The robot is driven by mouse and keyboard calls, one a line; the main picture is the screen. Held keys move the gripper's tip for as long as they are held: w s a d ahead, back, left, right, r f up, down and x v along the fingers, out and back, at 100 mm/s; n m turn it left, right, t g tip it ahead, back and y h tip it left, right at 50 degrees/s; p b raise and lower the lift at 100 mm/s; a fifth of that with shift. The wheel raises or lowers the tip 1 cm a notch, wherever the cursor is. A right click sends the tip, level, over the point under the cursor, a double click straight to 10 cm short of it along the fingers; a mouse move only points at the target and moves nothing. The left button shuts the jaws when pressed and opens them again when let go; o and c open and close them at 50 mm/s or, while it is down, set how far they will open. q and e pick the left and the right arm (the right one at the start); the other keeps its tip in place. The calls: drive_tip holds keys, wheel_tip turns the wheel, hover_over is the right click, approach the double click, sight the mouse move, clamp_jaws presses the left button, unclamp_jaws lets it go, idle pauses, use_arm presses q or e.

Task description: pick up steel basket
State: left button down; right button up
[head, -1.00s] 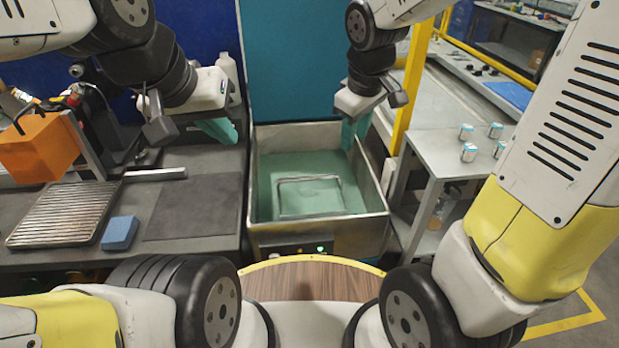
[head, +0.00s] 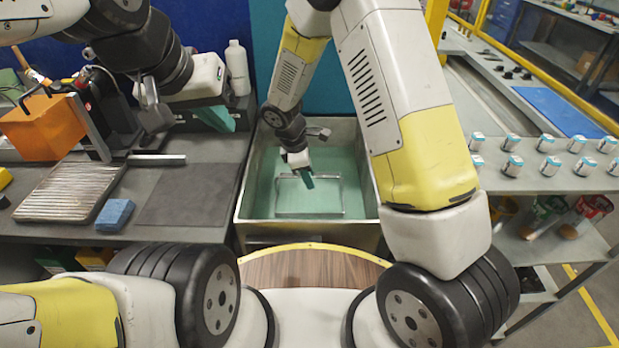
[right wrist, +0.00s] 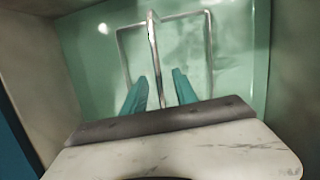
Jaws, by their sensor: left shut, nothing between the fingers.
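The steel basket (head: 310,213) sits in the green liquid of a metal tank (head: 365,226); its thin rectangular wire rim shows, while its lower part is unclear. In the right wrist view the basket (right wrist: 123,55) has a raised handle bar (right wrist: 153,42) running between my right gripper's teal fingers (right wrist: 160,78). These fingers are open, one on each side of the bar. In the head view my right gripper (head: 308,181) is down inside the tank, above the basket's middle. My left gripper (head: 217,119) is shut and empty above the left bench.
The left bench holds a ribbed metal tray (head: 70,192), a blue sponge (head: 115,214), an orange box (head: 42,127) and a white bottle (head: 238,68). A grey shelf (head: 545,180) with several small cans stands right. The tank walls closely surround my right gripper.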

drive_tip(key=x, duration=0.4)
drive_tip(key=shift+w, duration=0.1)
clamp_jaws()
idle(1.3)
